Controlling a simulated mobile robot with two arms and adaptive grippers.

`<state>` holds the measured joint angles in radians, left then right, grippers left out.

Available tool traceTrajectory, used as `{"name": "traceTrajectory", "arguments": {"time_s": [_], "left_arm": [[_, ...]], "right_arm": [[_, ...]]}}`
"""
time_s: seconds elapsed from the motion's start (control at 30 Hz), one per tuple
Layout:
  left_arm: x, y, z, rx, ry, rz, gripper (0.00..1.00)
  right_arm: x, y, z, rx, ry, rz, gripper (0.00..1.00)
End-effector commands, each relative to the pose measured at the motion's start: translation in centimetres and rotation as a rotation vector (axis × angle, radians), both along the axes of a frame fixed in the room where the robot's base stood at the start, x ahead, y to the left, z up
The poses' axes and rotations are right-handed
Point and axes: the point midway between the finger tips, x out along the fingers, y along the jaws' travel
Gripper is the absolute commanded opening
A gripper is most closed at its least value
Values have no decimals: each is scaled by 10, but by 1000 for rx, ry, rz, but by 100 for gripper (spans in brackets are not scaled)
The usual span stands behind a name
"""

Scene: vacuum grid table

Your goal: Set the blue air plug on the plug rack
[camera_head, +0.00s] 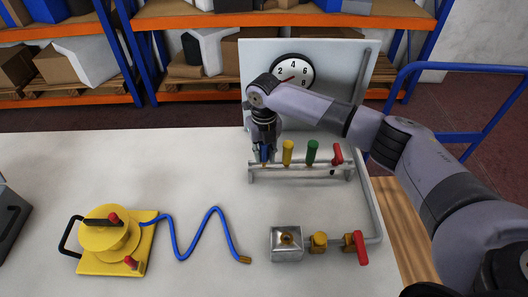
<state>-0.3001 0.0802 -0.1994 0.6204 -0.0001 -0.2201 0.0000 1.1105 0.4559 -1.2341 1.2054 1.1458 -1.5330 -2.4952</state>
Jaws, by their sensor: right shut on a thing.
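My right gripper (264,148) points down at the left end of the plug rack (300,172), a grey metal bar on the white table. It is shut on the blue air plug (265,157), which is upright at the rack's left end and mostly hidden by the fingers. I cannot tell whether the plug is fully seated. A yellow plug (288,152) and a green plug (312,152) stand in the rack to its right. My left gripper is not in view.
A gauge (293,71) is on the grey panel behind. In front are a metal block (286,243), a red valve handle (360,247), a blue hose (190,245) and a yellow vacuum device (108,236). The table's left middle is clear.

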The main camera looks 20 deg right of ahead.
Motion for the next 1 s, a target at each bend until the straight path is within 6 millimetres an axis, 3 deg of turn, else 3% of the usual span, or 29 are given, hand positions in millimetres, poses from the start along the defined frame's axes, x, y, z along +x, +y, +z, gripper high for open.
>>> {"name": "traceTrajectory", "arguments": {"time_s": [0.7, 0.73, 1.0], "left_arm": [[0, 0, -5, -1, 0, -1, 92], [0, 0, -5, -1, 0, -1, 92], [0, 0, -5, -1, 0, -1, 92]], "right_arm": [[0, 0, -11, 0, 0, 0, 0], [0, 0, -11, 0, 0, 0, 23], [0, 0, -11, 0, 0, 0, 41]]}}
